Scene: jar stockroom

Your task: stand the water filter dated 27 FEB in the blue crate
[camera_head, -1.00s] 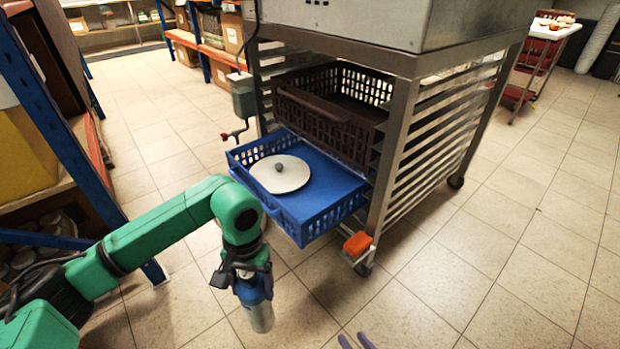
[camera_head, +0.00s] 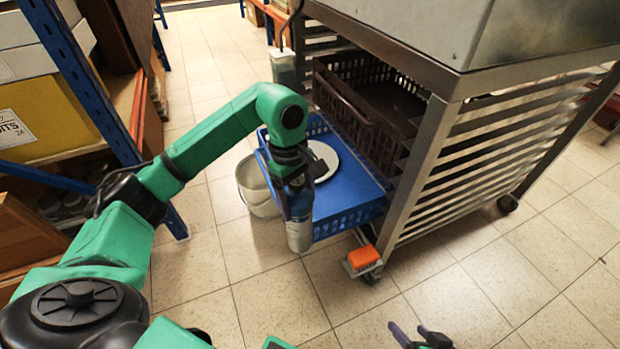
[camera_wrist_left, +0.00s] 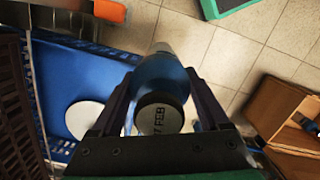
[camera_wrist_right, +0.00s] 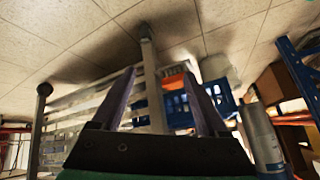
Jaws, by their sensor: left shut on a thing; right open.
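The water filter (camera_head: 299,232), a blue cylinder with a pale grey lower end, hangs roughly upright in my left gripper (camera_head: 297,188). In the left wrist view its dark cap (camera_wrist_left: 160,115) reads "7 FEB"; any digit before the 7 is hard to make out. The fingers are shut on its sides. The blue crate (camera_head: 352,208) sits pulled out on the rack's low level. The filter overlaps its near left corner in the head view, apparently just outside the wall. A white round lid (camera_head: 322,158) lies in the crate. My right gripper (camera_head: 420,334) is open and empty.
A brown crate (camera_head: 372,120) sits on the rack level above the blue one. A pale bucket (camera_head: 258,188) stands on the floor left of the blue crate. An orange block (camera_head: 363,257) is at the rack's near foot. The front floor is clear.

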